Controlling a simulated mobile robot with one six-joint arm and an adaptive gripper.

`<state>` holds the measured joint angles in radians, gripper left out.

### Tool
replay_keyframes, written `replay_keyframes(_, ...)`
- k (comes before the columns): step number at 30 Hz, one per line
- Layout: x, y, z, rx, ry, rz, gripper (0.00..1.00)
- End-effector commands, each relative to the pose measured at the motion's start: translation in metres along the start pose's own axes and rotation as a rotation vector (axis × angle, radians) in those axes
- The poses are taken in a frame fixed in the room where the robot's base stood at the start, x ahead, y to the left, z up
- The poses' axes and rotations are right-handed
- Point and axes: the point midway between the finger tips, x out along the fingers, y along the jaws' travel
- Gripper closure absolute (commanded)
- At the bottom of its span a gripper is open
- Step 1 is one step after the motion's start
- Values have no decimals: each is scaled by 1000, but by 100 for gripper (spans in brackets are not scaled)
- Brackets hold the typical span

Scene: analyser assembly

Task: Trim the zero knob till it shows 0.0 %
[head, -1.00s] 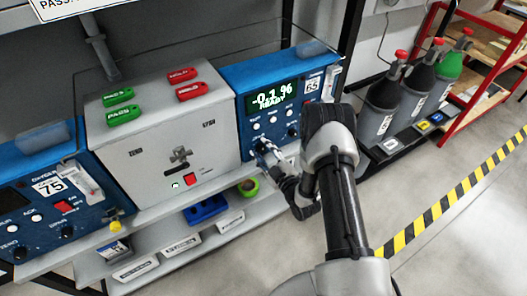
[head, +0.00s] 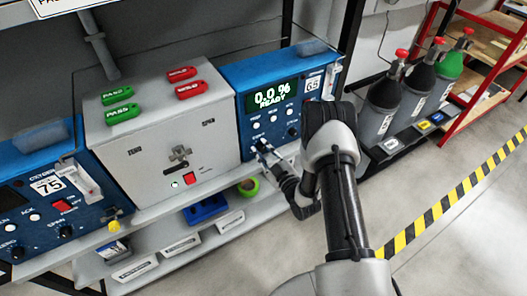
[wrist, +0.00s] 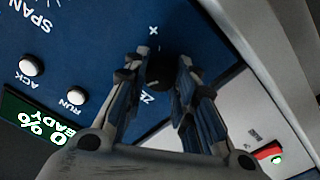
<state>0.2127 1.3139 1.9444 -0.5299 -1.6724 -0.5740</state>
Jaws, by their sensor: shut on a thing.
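The blue analyser (head: 244,130) marked 65 stands at the right end of the bench. Its green-lit display (head: 271,97) reads 0.0 % with READY below it; part of this display also shows upside down in the wrist view (wrist: 42,125). My gripper (head: 264,149) reaches the lower left of the front panel. In the wrist view the dark zero knob (wrist: 158,72) sits between my two fingertips, which are shut on it. The fingers hide part of the knob and of its label.
Left of this analyser stands a grey box (head: 110,155) with red and green tags on top. Another blue analyser (head: 95,205) marked 75 is at the far left. Gas bottles (head: 385,95) stand to the right. The floor beyond the striped tape is clear.

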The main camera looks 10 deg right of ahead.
Motion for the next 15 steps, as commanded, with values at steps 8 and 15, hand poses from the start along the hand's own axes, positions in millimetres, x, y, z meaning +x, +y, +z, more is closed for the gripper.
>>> replay_keyframes(8,0,0,0,2,-2,-1,73)
replay_keyframes(15,0,0,0,1,-1,-1,57)
